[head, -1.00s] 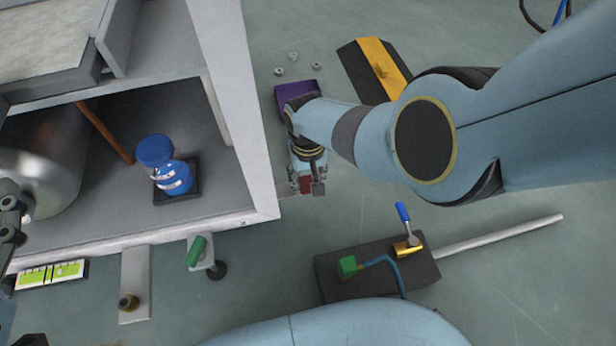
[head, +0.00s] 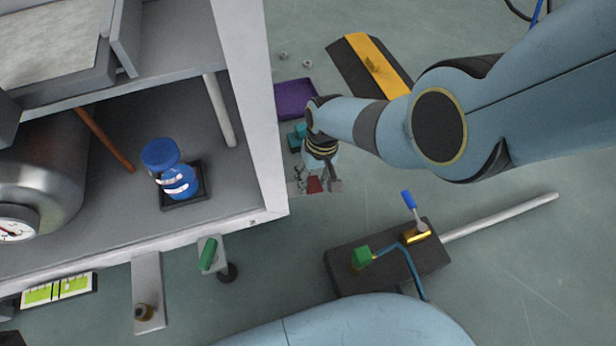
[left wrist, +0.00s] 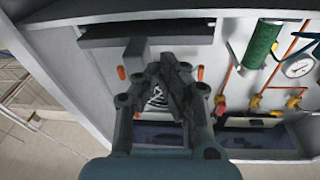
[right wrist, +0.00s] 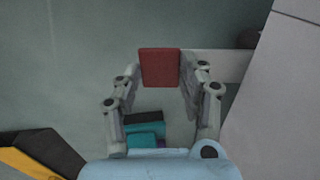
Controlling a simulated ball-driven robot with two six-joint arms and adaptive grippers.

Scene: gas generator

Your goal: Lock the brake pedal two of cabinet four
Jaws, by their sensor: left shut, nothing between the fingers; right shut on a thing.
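A red pedal pad (right wrist: 160,67) sits between the fingertips of my right gripper (right wrist: 165,85) in the right wrist view; the gripper is shut on it. My left gripper (left wrist: 165,80) is shut and empty in the left wrist view, in front of another cabinet.
A purple tray (head: 293,99) and a teal object (head: 296,137) lie beside the cabinet. A dark block with blue and green handles (head: 385,264) and a pipe (head: 500,217) lie on the floor. A yellow-striped black ramp (head: 369,66) lies behind.

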